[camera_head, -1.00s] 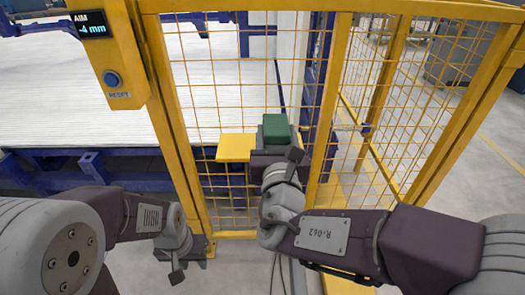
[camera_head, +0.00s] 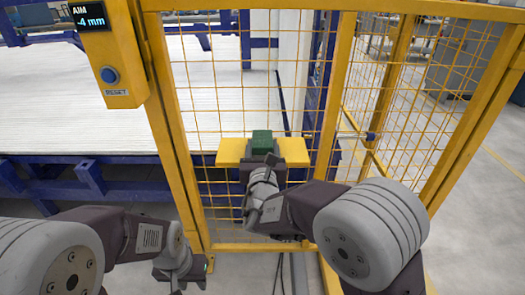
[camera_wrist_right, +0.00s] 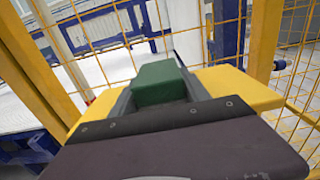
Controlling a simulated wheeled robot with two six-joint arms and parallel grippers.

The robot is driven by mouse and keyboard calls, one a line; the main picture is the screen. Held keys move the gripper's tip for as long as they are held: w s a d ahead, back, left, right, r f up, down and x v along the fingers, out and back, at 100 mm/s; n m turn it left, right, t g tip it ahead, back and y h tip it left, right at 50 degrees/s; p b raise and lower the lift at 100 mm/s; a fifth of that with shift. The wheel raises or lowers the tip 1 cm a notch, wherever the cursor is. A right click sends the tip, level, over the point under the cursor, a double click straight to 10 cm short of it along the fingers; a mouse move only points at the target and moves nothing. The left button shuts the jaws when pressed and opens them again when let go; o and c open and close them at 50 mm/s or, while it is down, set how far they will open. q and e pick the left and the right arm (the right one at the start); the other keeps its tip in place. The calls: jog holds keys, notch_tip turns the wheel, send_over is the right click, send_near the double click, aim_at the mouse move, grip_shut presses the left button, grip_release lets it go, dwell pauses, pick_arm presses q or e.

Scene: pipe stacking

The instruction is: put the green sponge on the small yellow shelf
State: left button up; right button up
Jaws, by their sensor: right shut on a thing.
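The green sponge (camera_head: 262,138) is a small dark green block. My right gripper (camera_head: 262,152) is shut on it, and the sponge also shows between the fingers in the right wrist view (camera_wrist_right: 158,82). The small yellow shelf (camera_head: 293,152) is a flat plate on the near side of the mesh fence. The sponge is over the middle of the shelf; I cannot tell whether it touches it. The shelf shows on both sides of the gripper in the right wrist view (camera_wrist_right: 240,88). My left gripper (camera_head: 178,280) hangs low at the left, away from the shelf; its fingers are unclear.
A yellow mesh fence (camera_head: 215,85) stands right behind the shelf, with a thick yellow post (camera_head: 172,140) to the left. A box with a small display and a blue button (camera_head: 110,75) is fixed at the upper left. A white slatted bed (camera_head: 70,130) lies beyond the fence.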

jog(key=shift+r, duration=0.15)
jog(key=o, duration=1.2)
jog(key=shift+s, duration=0.3)
jog(key=s+p, duration=0.1)
jog(key=s, duration=1)
jog(key=shift+s, duration=0.25)
